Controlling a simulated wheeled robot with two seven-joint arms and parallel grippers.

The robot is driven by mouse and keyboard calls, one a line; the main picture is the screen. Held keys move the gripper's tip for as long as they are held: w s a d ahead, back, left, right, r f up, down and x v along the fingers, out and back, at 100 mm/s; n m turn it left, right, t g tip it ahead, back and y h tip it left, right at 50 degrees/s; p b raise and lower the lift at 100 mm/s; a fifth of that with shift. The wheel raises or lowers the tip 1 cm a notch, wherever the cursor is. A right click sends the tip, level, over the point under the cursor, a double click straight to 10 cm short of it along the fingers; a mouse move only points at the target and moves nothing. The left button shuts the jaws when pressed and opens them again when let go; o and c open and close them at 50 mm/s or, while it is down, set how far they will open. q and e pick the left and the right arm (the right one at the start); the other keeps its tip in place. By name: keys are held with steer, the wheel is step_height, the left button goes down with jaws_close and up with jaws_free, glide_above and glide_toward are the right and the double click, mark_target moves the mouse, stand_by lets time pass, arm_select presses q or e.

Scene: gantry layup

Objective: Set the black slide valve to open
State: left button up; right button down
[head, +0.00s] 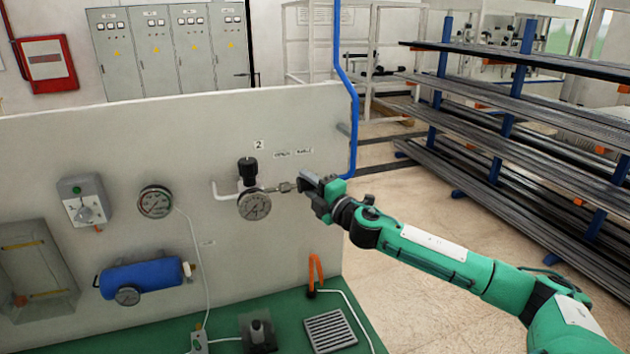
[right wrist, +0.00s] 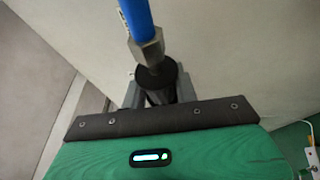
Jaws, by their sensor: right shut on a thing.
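The black slide valve (right wrist: 156,76) is a short dark cylinder below a metal hex nut (right wrist: 147,50) and a blue hose (right wrist: 137,18) in the right wrist view. My right gripper (head: 310,184) is at the end of the pipe fitting (head: 286,187) on the grey panel. Its grey fingers are shut on the black slide valve, one on each side. In the head view the gripper hides the valve, and its slide position cannot be read. My left gripper is not in view.
A pressure gauge (head: 254,205) and a black knob (head: 248,168) sit just left of the gripper. A green bench (head: 290,305) lies below, with a grate (head: 331,331). Steel racks (head: 520,130) stand at right.

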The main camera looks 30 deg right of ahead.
steer(key=shift+w+a, duration=0.15)
steer(key=shift+a, duration=0.8)
steer(key=c, duration=1.5)
jaws_free()
steer(key=shift+f, duration=0.1)
steer(key=o, duration=0.4)
steer(key=shift+w+a, duration=0.1)
steer(key=shift+a, duration=0.1)
steer(key=shift+s+d+f, duration=0.1)
steer(key=shift+s+d, duration=0.15)
steer(key=shift+s, duration=0.05)
steer(key=shift+b+v, duration=3.8)
steer(key=shift+v, duration=2.75)
